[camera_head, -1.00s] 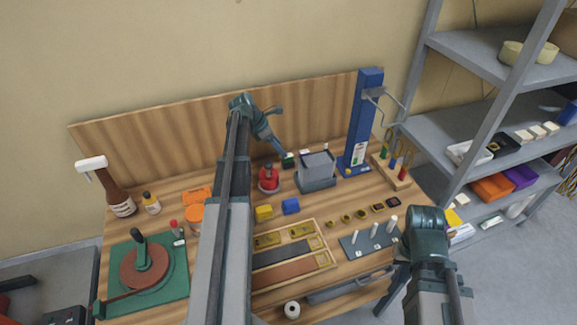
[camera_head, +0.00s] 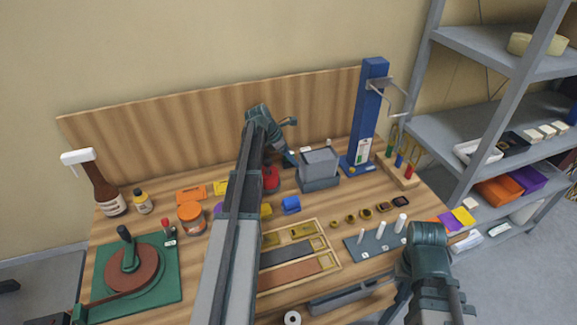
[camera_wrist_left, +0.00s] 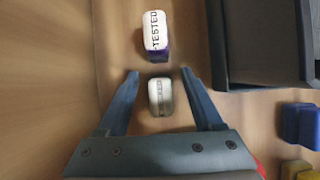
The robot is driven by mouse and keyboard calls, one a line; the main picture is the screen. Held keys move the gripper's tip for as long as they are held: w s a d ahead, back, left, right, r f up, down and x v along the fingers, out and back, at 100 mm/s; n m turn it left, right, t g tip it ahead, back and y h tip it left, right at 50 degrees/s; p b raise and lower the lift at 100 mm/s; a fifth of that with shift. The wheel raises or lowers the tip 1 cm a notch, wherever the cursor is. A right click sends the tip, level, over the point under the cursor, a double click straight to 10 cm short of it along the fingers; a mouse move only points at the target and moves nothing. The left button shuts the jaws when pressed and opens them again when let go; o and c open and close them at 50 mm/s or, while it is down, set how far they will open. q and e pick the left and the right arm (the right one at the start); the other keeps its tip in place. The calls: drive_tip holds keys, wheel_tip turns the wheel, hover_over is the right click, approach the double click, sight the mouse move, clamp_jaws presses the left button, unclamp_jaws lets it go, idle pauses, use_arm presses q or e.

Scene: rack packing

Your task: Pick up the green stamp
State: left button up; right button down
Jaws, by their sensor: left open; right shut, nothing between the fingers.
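A small stamp with a pale top and a grey label (camera_wrist_left: 160,96) stands between the fingers of my left gripper in the left wrist view. Its label is unreadable, and only a faint greenish side shows. My left gripper (camera_wrist_left: 158,100) is open, with a finger on each side of it and a gap on both sides. In the head view my left gripper (camera_head: 290,158) reaches down near the back of the bench, hiding that stamp. A purple stamp marked TESTED (camera_wrist_left: 153,36) stands just beyond it. My right arm shows at the lower right; its fingers are not visible.
A grey box (camera_head: 319,165) stands close to the right of the left gripper. A red container (camera_head: 271,180) is close on its left. Blue (camera_head: 291,205) and yellow blocks lie in front. The wooden backboard (camera_head: 170,135) rises behind.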

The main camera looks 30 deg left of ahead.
use_arm(q)
drive_tip(key=shift+w+d+f, duration=0.15)
drive_tip(key=shift+f, duration=0.25)
drive_tip(key=shift+r, duration=0.1)
use_arm(e)
drive_tip(key=shift+f, duration=0.3)
use_arm(q)
clamp_jaws()
use_arm(e)
drive_tip(key=shift+r, duration=0.1)
